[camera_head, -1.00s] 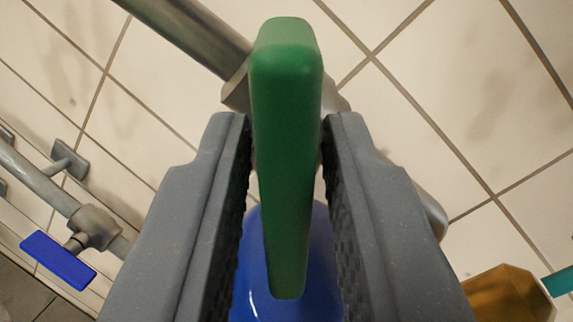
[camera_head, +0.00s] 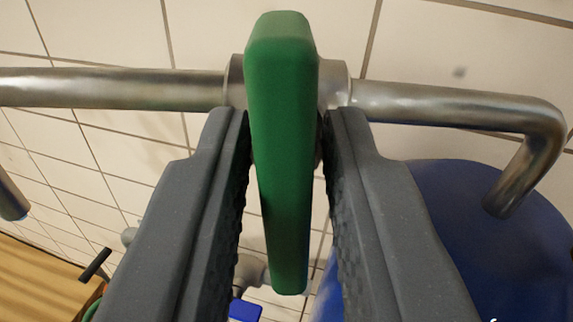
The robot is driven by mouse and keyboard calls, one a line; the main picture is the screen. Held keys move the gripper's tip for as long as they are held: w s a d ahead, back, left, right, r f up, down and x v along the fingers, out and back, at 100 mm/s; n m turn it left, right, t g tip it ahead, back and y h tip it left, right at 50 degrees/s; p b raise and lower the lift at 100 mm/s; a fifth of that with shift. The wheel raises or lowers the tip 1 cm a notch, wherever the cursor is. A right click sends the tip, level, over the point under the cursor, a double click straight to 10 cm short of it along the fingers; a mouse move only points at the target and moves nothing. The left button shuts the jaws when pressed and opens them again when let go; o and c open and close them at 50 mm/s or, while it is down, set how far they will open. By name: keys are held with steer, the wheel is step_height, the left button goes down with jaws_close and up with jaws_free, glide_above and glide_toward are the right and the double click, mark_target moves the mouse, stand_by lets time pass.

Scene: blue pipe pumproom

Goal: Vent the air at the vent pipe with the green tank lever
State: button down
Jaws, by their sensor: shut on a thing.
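The green lever (camera_head: 284,150) fills the middle of the camera_head view, its long face toward me. My gripper (camera_head: 285,140) has one grey finger on each side of it and is shut on it. The lever sits on a metal valve body (camera_head: 335,82), mostly hidden behind it. A steel pipe (camera_head: 110,88) runs nearly level through this valve. On the right the pipe bends down to a blue tank (camera_head: 470,230). I cannot tell which pipe is the vent pipe.
A white tiled wall (camera_head: 420,50) stands close behind the pipe. A small blue lever (camera_head: 244,310) shows low between the fingers. A black handle (camera_head: 96,264) and a wooden-looking surface (camera_head: 40,280) are at lower left. Another pipe end (camera_head: 12,200) is at the left edge.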

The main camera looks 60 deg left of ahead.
steer(key=shift+r+m, duration=0.1)
steer(key=shift+m, duration=0.4)
steer(key=c, duration=1.5)
jaws_free()
steer(key=shift+d+b, duration=0.1)
steer(key=shift+b, duration=0.2)
steer(key=b+v, duration=0.3)
steer(key=v, duration=1)
steer(key=shift+s+d, duration=0.1)
steer(key=shift+d, duration=0.15)
